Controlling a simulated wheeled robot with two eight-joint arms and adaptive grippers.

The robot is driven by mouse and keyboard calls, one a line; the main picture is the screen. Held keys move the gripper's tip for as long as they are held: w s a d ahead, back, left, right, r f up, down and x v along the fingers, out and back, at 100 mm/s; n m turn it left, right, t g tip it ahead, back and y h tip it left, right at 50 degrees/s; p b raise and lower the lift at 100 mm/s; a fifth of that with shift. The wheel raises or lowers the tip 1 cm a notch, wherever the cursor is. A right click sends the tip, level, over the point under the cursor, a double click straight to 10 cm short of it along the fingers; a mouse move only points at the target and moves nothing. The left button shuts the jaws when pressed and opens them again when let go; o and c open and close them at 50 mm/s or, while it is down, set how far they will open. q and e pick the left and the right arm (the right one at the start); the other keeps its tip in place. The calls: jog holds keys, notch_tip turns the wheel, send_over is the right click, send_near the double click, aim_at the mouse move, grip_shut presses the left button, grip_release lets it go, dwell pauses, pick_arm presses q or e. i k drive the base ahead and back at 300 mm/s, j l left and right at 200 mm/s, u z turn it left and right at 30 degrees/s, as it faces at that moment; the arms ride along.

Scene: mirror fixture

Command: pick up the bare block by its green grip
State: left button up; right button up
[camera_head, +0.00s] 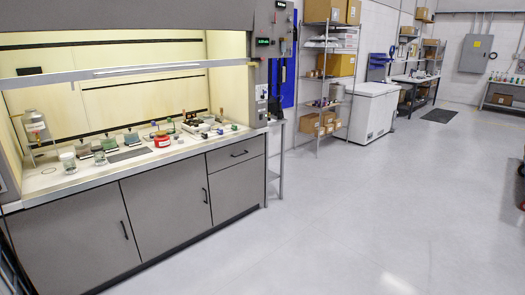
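I cannot make out a bare block with a green grip for certain. Several small items stand on the white worktop (110,172) of the fume hood at left. Among them are dark-topped greenish containers, one of them a container (131,138) near the middle. A small green spot (235,127) shows near the worktop's right end, too small to identify. Neither of my grippers can be made out in the head view.
A red round item (162,140) and a metal vessel on a stand (35,127) are also in the hood. Grey cabinets (165,208) are below. A shelf rack (335,65) and white chest (373,112) stand farther back. The grey floor (330,220) is clear.

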aim_at(229, 126)
jog(key=i, duration=0.85)
jog(key=i+l+u, duration=0.1)
jog(key=i, duration=0.8)
jog(key=i+l, duration=0.1)
jog(key=i, duration=0.75)
jog(key=i+l+u, duration=0.1)
jog(key=i, duration=0.75)
